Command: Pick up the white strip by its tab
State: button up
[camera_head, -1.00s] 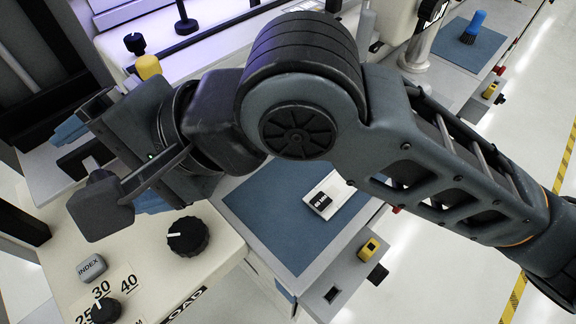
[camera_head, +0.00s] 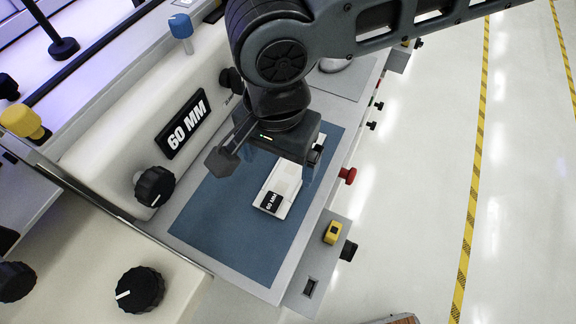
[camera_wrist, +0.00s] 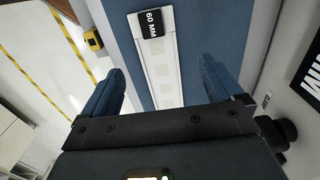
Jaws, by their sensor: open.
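The white strip (camera_head: 284,182) lies on a blue mat (camera_head: 215,215). A black label reading "60 MM" (camera_head: 270,201) sits at its near end in the head view. In the wrist view the strip (camera_wrist: 163,65) runs lengthwise between my two blue fingers, with the black label (camera_wrist: 151,23) at its far end. My gripper (camera_wrist: 160,72) is open and empty, above the strip. In the head view my gripper (camera_head: 268,158) covers the strip's far end. The wrist view does not show clearly how high the fingers are.
A cream machine body with a "60 MM" plate (camera_head: 187,124) and a black knob (camera_head: 154,186) stands left of the mat. A red knob (camera_head: 347,175) and a yellow block (camera_head: 333,232) sit along the right edge. Open floor lies to the right.

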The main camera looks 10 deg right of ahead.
aim_at(282, 186)
jog(key=shift+s+d+f+p, duration=0.15)
jog(key=shift+f+p, duration=0.15)
jog(key=shift+f, duration=2.45)
jog(key=shift+c, duration=0.4)
jog(key=c, duration=1.1)
